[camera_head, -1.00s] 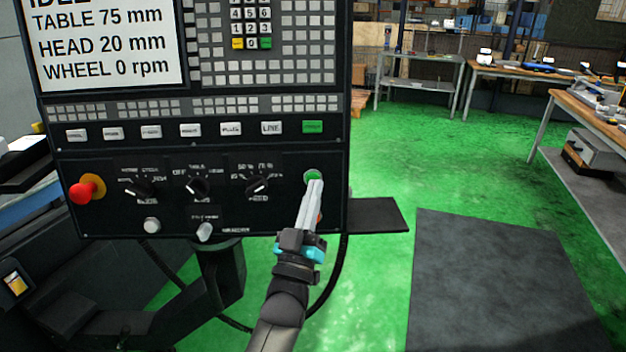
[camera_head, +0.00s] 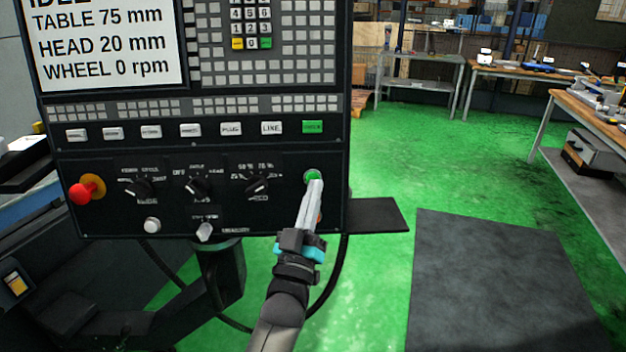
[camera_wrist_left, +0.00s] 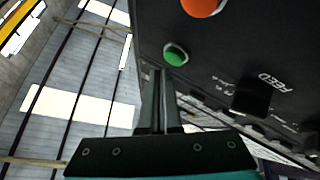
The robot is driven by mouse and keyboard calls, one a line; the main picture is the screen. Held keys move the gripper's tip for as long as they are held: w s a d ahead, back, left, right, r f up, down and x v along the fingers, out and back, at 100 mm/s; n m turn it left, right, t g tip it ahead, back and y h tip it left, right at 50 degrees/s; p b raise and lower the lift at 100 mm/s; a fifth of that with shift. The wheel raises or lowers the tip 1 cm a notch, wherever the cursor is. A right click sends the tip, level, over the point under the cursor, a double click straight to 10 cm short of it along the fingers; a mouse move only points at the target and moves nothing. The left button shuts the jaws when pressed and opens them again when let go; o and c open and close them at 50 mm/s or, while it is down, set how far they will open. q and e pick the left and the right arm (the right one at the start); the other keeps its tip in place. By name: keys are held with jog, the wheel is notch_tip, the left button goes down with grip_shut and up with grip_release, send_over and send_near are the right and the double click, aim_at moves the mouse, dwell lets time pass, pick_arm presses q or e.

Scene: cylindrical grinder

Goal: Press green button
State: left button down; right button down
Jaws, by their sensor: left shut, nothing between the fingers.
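The round green button (camera_head: 312,176) sits at the lower right of the black control panel (camera_head: 180,222). It also shows in the left wrist view (camera_wrist_left: 175,54), just past my fingertips. My left gripper (camera_head: 315,184) is shut and empty, its fingertips right at the lower edge of the green button. In the left wrist view the closed fingers (camera_wrist_left: 158,75) end just below and left of the button. I cannot tell whether they touch it. A red-orange button (camera_wrist_left: 201,5) shows beyond it in that view, and is mostly hidden by my fingers in the head view. My right gripper is not seen.
A flat green key (camera_head: 313,127) is in the row above. A red mushroom knob (camera_head: 84,191) and several rotary knobs are to the left. A small dark shelf (camera_head: 376,215) juts out right of the panel. Green floor is open beyond.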

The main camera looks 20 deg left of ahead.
pick_arm(q)
jog(key=shift+w, duration=0.1)
jog(key=shift+w+a+f, duration=0.1)
jog(key=shift+w+a, duration=0.05)
jog(key=shift+w, duration=0.2)
jog(key=shift+w+a+b, duration=0.15)
jog(key=shift+w+b, duration=0.2)
jog(key=shift+b, duration=0.1)
dwell(0.5)
jog(key=shift+s, duration=0.1)
jog(key=shift+s+d+p, duration=0.3)
jog(key=shift+s+p, duration=0.35)
jog(key=shift+s, duration=0.05)
jog(key=s+p, duration=0.1)
jog(key=s+d+p, duration=0.1)
jog(key=s, duration=0.1)
jog(key=s+r+p, duration=0.1)
jog(key=shift+s+d, duration=0.3)
jog(key=shift+d, duration=0.05)
